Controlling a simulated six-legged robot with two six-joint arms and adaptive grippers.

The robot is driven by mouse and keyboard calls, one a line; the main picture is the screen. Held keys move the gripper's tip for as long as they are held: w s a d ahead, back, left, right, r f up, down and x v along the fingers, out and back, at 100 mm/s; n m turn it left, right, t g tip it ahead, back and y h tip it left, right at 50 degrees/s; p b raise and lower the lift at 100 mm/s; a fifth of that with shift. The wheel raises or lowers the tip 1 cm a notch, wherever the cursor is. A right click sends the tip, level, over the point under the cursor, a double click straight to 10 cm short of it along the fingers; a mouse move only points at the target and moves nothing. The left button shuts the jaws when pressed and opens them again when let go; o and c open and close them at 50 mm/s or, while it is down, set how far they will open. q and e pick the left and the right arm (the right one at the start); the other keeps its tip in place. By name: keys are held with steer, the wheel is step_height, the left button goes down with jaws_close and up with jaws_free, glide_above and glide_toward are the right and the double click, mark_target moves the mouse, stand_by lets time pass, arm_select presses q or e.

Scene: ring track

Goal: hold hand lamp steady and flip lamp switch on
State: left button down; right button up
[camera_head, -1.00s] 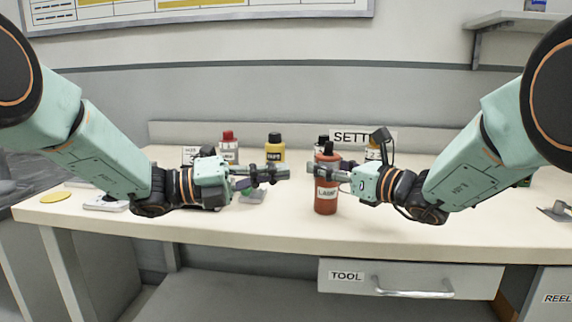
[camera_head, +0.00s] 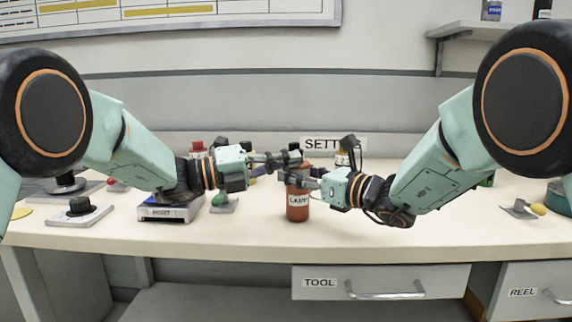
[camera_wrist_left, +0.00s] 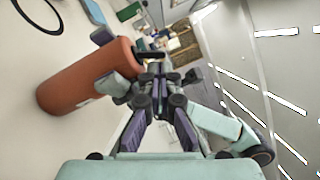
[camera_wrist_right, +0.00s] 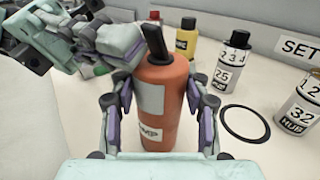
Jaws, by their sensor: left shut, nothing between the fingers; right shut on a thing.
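The hand lamp (camera_head: 297,203) is an orange-red cylinder with a white label, upright at the middle of the bench. In the right wrist view the lamp (camera_wrist_right: 163,105) stands between the fingers of my right gripper (camera_wrist_right: 160,110), which is shut on it. A black switch lever (camera_wrist_right: 155,42) sticks up at its top. My left gripper (camera_head: 292,158) is shut and empty at the lamp's top, close to the switch. The left wrist view shows its closed fingertips (camera_wrist_left: 158,70) beside the lamp (camera_wrist_left: 90,75). I cannot tell whether they touch the switch.
Bottles, one with a red cap (camera_head: 197,149), stand behind the arms. A RESET box (camera_head: 170,209), a green button (camera_head: 222,201) and a black knob (camera_head: 80,206) sit at left. A black ring (camera_wrist_right: 245,123) lies right of the lamp. The bench front is clear.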

arm_select(q)
steer(key=shift+w+r+n, duration=0.1)
steer(key=shift+r+n, duration=0.15)
steer(key=shift+n, duration=0.45)
stand_by(0.5)
steer(key=shift+w+a+r, duration=0.1)
steer(key=shift+w+r, duration=0.15)
steer(key=shift+r, duration=0.1)
steer(key=shift+w+r, duration=0.2)
steer(key=shift+w, duration=0.05)
steer(key=shift+s, duration=0.1)
steer(key=s+a+r, duration=0.2)
steer(key=s+a, duration=0.4)
steer(key=a, duration=0.3)
steer(key=shift+s+r, duration=0.25)
steer(key=shift+s, duration=0.05)
stand_by(0.4)
arm_select(e)
steer(key=o, duration=1.4)
